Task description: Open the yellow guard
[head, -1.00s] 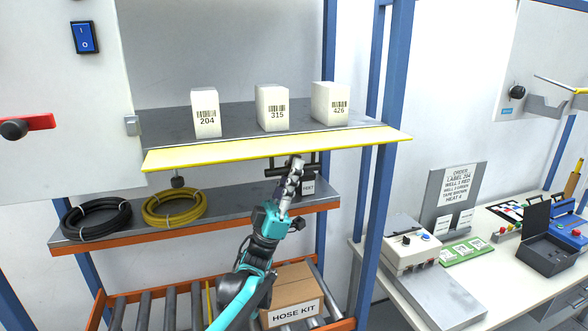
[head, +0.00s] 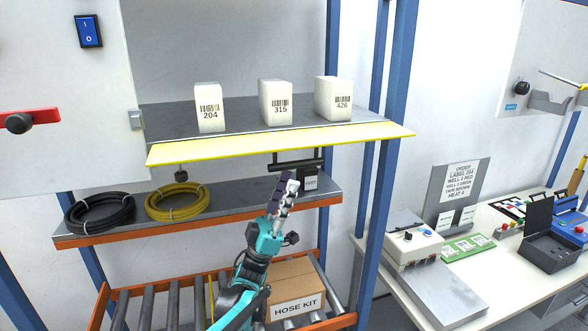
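The yellow guard (head: 280,143) is a long panel along the front edge of the upper shelf, extending outward nearly flat. A black bar handle (head: 298,163) shows just below it, right of its middle. My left gripper (head: 289,181) is below the guard, its tips just under the handle and apparently apart from it. Its dark and pale fingers look spread and hold nothing visible, though the view is oblique. My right gripper is out of view.
White boxes 204 (head: 209,107), 315 (head: 275,102) and 426 (head: 333,98) stand on the upper shelf. Black (head: 98,213) and yellow (head: 177,202) hose coils lie on the lower shelf. A hose kit carton (head: 298,285) sits below. A blue post (head: 376,190) stands at right.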

